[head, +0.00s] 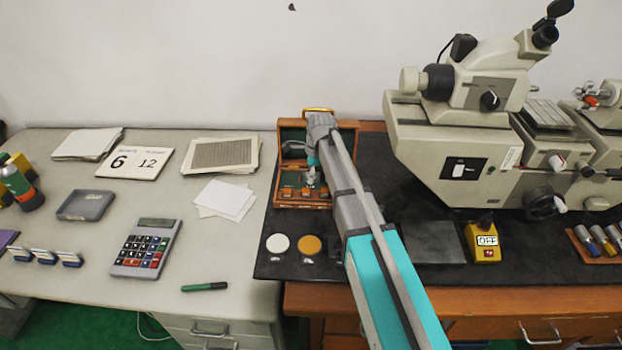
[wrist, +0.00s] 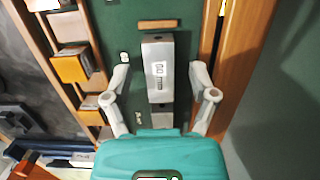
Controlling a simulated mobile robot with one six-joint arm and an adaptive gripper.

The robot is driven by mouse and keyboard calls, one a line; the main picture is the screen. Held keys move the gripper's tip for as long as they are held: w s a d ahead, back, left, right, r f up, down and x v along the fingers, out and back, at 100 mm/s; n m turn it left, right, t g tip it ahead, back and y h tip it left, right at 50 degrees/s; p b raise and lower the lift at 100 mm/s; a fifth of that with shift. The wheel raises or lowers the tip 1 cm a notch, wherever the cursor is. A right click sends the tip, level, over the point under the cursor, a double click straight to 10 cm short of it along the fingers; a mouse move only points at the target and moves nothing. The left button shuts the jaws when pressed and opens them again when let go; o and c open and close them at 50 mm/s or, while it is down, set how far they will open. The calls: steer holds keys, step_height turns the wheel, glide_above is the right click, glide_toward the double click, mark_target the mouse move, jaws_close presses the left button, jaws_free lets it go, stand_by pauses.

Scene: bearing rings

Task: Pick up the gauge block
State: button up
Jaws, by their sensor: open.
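The gauge block, a silver metal block marked 60 (wrist: 157,72), lies in the green lining of a wooden case in the wrist view. My gripper (wrist: 160,88) is open and empty. Its two grey fingers stand to the left and right of the block, with a gap on each side; how far they are above it I cannot tell. The block's near end comes close to my teal gripper body. In the head view my gripper (head: 311,172) is over the open wooden case (head: 286,205), and the arm hides part of it; I cannot make out the block there.
Several small blocks sit in wooden slots, such as a yellow one (wrist: 72,66), left in the wrist view. The case's wooden wall (wrist: 245,60) is close on the right. The head view shows a large measuring machine (head: 445,150) right of the arm and a calculator (head: 146,247) to the left.

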stand_by(0.3)
jaws_close()
stand_by(0.3)
